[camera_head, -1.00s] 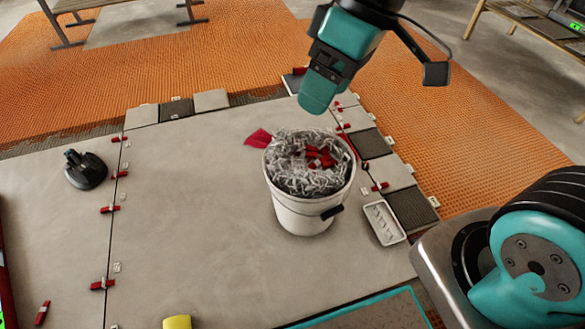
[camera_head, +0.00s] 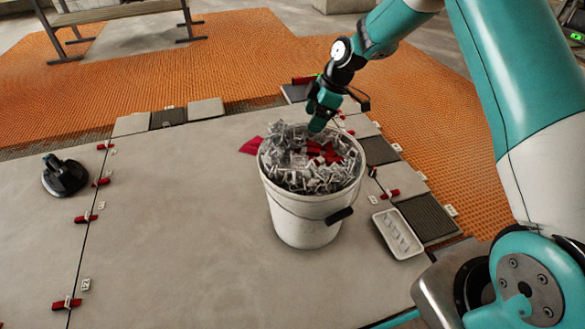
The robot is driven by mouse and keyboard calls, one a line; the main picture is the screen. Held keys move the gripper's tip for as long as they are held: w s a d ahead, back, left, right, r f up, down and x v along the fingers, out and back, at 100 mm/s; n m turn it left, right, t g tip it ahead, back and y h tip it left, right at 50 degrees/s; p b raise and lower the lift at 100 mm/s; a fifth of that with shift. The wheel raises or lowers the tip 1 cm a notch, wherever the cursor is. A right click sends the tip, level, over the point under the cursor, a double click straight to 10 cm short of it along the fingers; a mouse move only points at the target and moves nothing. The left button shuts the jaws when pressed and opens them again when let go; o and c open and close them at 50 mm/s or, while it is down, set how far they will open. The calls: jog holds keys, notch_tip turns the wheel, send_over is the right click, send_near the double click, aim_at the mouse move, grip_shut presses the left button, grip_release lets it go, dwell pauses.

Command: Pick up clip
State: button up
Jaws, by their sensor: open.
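A white bucket (camera_head: 300,215) stands on the large grey tile. It is heaped with pale grey clips (camera_head: 285,165) and some red wedges (camera_head: 322,150). Which clip the task means cannot be told. More small clips and red wedges sit along the tile joints, such as a pale clip (camera_head: 86,284) at lower left. My gripper (camera_head: 319,120) is over the far rim of the bucket, pointing down. It is open, and I see nothing held in it. It hides part of the far rim, and whether it touches the clips cannot be told.
A white tray (camera_head: 397,234) lies right of the bucket, beside dark and grey sample tiles (camera_head: 428,215). A black suction lifter (camera_head: 64,176) stands on the left tile. A red piece (camera_head: 252,146) lies behind the bucket. The tile left of the bucket is clear.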

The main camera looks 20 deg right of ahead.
jog(key=b+x, duration=0.5)
jog(key=x, duration=0.6)
jog(key=shift+f, duration=0.3)
jog(key=b+x, duration=0.3)
jog(key=x, duration=0.2)
jog(key=shift+w+d+f+b, duration=0.1)
jog(key=shift+w+f+b, duration=0.1)
jog(key=shift+b, duration=0.1)
jog(key=shift+r, duration=0.1)
jog(key=c, duration=0.8)
